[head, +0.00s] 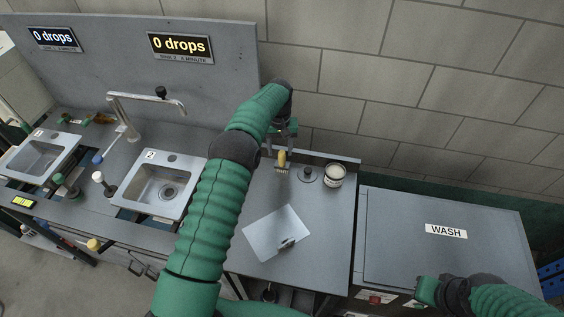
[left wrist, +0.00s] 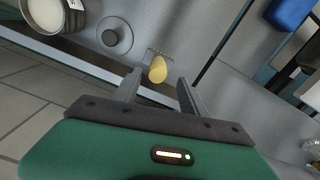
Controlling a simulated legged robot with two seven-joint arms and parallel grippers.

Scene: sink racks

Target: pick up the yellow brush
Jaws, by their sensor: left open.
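The yellow brush (head: 281,160) stands on the grey counter near the back edge, its yellow handle up and its pale bristles down. In the left wrist view the yellow brush (left wrist: 157,69) shows just beyond and between my left fingertips. My left gripper (head: 284,133) is open and empty, above the brush in the head view; it also shows in the left wrist view (left wrist: 158,75). I cannot tell whether a finger touches the brush. My right gripper (head: 428,291) is over the front of the WASH box, and its jaws are not clear.
A round dark knob (head: 307,174) and a can (head: 334,176) stand close to the right of the brush. A light sheet with a dark clip (head: 277,234) lies nearer. Sink 2 (head: 158,188) is to the left. The WASH box (head: 444,245) is at the right.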

